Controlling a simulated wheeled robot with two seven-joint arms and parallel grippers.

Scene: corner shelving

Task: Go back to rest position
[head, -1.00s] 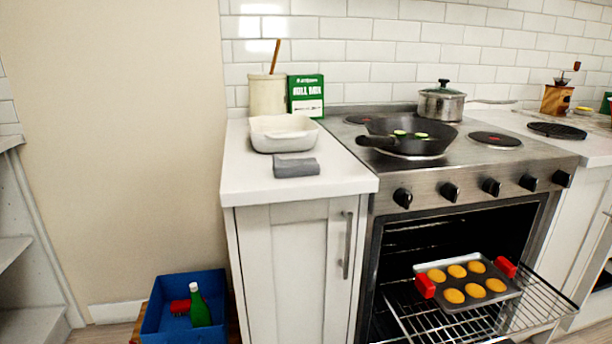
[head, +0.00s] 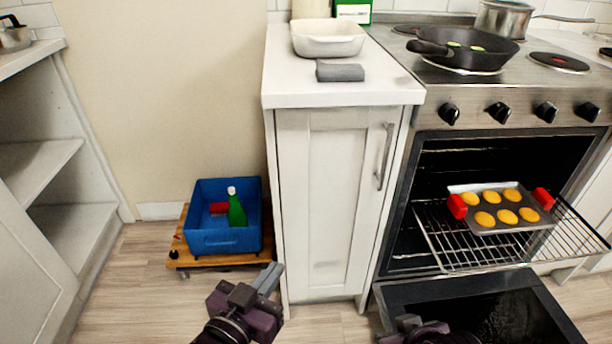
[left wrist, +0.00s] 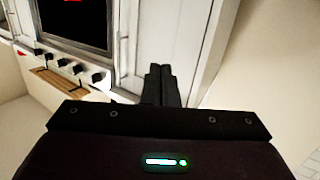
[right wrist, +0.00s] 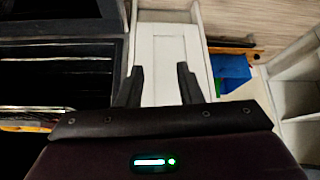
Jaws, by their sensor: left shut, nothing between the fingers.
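My left gripper (head: 270,279) is low in the head view, in front of the white cabinet's left edge and above the floor. It is shut and empty; its two fingers (left wrist: 161,85) lie together in the left wrist view. My right gripper shows its fingers (right wrist: 158,85) spread apart in the right wrist view, with nothing between them and a white cabinet door beyond. In the head view only a dark part of my right arm shows at the bottom edge, and its fingers cannot be made out there.
The oven door (head: 480,310) is open. A muffin tray (head: 480,192) with red handles sits on the pulled-out rack (head: 440,250). A blue crate (head: 222,240) with a green bottle (head: 236,210) stands on a wooden dolly (head: 178,256). White shelving (head: 55,170) is at left. Floor between is clear.

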